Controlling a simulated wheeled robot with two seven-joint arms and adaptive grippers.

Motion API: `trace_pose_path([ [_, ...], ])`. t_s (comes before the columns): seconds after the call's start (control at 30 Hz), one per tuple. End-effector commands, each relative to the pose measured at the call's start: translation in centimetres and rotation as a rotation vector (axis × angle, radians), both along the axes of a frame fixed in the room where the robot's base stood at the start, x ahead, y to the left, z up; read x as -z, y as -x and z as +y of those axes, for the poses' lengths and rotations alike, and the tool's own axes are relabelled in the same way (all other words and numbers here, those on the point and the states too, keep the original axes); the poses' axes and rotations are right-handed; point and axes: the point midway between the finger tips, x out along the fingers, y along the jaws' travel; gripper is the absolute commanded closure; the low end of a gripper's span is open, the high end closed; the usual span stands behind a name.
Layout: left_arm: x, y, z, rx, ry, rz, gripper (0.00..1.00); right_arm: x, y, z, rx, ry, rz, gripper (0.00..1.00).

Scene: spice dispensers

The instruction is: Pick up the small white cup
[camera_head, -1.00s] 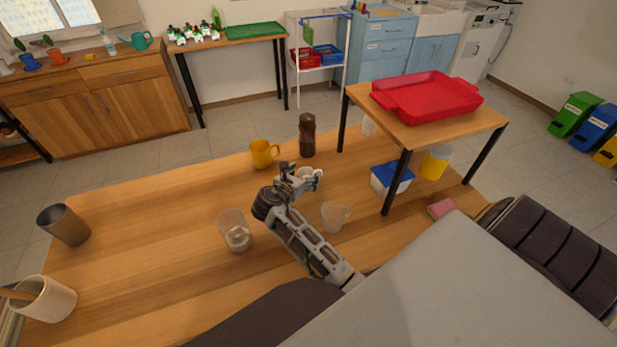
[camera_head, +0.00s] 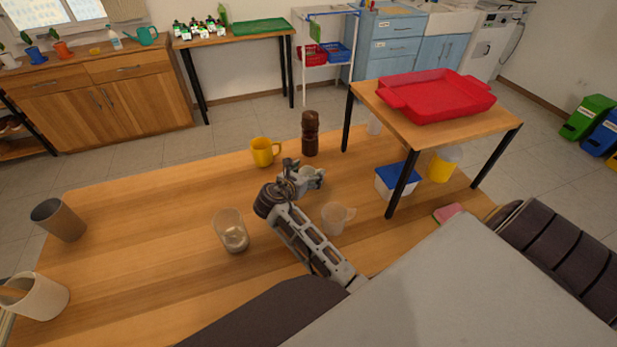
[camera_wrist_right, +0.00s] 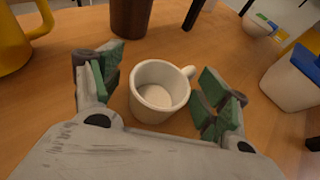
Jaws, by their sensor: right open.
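The small white cup (camera_wrist_right: 158,94) stands upright in the right wrist view, its handle toward the upper right. My right gripper (camera_wrist_right: 161,85) is open, with its green-padded fingers on either side of the cup. Gaps show between the pads and the cup. In the head view the right gripper (camera_head: 300,177) hides part of the white cup (camera_head: 313,174) on the wooden table (camera_head: 150,215). My left gripper is not in view.
A yellow mug (camera_head: 262,152) and a brown grinder (camera_head: 310,135) stand beyond the gripper. A glass (camera_head: 229,232) and a clear mug (camera_head: 334,217) flank my right arm. A raised shelf with a red tray (camera_head: 440,97) stands to the right.

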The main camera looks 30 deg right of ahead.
Motion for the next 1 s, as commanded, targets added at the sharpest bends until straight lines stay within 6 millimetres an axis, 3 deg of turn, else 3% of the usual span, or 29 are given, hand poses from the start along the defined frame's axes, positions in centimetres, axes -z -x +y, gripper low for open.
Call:
trace_pose_path([
  [0.1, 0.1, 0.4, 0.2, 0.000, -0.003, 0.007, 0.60, 0.0, 0.0, 0.0, 0.000, 0.000, 0.000, 0.27],
  [0.5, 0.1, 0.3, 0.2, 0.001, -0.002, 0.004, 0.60, 0.0, 0.0, 0.0, 0.000, 0.000, 0.000, 0.78],
  [0.8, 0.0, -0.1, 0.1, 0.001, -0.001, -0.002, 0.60, -0.2, 0.0, 0.0, 0.000, 0.000, -0.001, 0.80],
  [1.0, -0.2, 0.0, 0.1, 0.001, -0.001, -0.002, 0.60, -1.4, -0.1, 0.0, 0.000, 0.001, -0.003, 0.80],
])
